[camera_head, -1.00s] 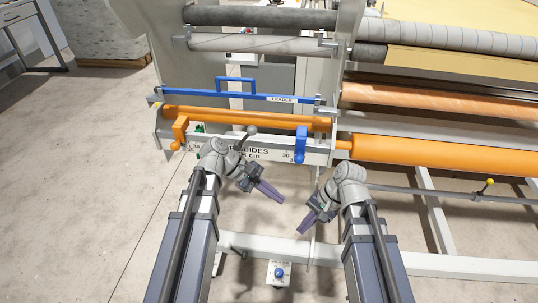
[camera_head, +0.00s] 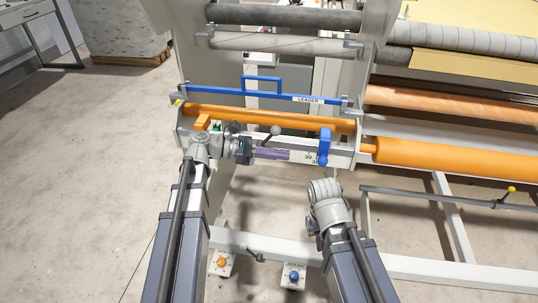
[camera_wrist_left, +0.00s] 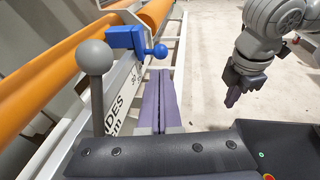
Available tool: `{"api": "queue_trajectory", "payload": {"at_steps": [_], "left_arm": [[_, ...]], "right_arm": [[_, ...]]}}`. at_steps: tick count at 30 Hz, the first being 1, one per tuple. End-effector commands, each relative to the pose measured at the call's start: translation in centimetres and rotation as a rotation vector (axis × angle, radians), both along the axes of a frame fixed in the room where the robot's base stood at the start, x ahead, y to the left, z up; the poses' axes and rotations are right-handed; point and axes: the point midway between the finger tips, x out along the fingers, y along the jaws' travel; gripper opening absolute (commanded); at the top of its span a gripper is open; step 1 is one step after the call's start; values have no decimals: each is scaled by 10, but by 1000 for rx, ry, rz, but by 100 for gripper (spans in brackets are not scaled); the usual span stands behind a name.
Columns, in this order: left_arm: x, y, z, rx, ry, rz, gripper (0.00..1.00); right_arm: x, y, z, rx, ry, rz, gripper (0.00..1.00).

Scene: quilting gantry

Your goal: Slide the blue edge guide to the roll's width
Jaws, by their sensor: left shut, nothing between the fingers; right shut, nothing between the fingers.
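A grey ball-topped lever (camera_head: 275,131) stands close to my left gripper. A blue leader bar (camera_head: 262,95) and a pale roll (camera_head: 285,41) are behind. Orange (camera_head: 222,262) and blue (camera_head: 293,276) buttons are low in front.

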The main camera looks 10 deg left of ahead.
Motion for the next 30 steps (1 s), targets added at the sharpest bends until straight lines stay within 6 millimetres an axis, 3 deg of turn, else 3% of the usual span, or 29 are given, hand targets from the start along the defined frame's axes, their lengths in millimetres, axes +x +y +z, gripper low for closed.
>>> {"api": "queue_trajectory", "payload": {"at_steps": [6, 12, 18, 30], "left_arm": [[8, -43, -10, 0, 0, -3, 0], [13, -67, -15, 0, 0, -2, 0], [16, -78, -16, 1, 0, 0, 0], [16, -81, -16, 1, -1, 0, 0]], "right_arm": [[0, 0, -10, -1, 0, 0, 0], [0, -1, -14, -2, -1, 0, 0], [0, -1, -16, -2, -1, 0, 0], [0, -1, -16, -2, -1, 0, 0]]}}
